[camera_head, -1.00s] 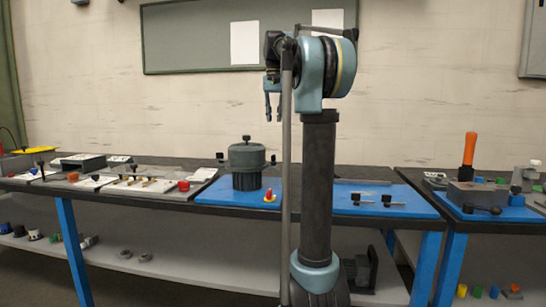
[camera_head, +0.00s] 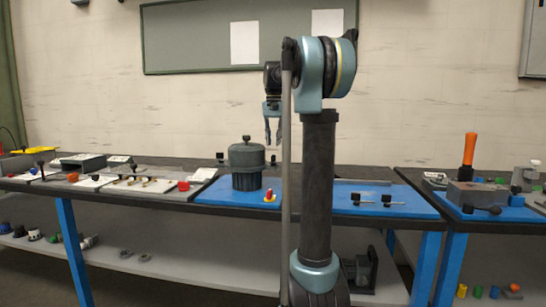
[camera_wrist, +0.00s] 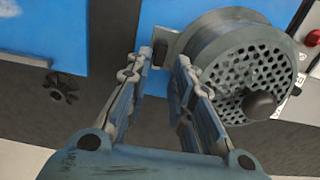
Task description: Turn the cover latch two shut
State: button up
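A dark grey-green round housing with a cover and a dark top knob (camera_head: 246,165) stands on a blue board on the middle table. In the wrist view its perforated round cover (camera_wrist: 235,72) fills the upper right, with a dark ball knob (camera_wrist: 259,104). Small dark latch-like parts show beside the housing, one at its left (camera_head: 220,157) and one at its right (camera_head: 272,159); I cannot tell which is latch two. My gripper (camera_head: 273,140) points down above the housing's right side. In the wrist view my gripper (camera_wrist: 163,62) is open and empty, a grey tab (camera_wrist: 160,44) appearing between its fingertips.
Small dark fittings (camera_head: 372,198) lie on the blue board right of my arm. Loose parts and a red cap (camera_head: 184,186) lie on the left.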

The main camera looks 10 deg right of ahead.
aim_at(274, 158)
jog(key=shift+f, duration=3.2)
jog(key=shift+c, duration=0.6)
grip_shut()
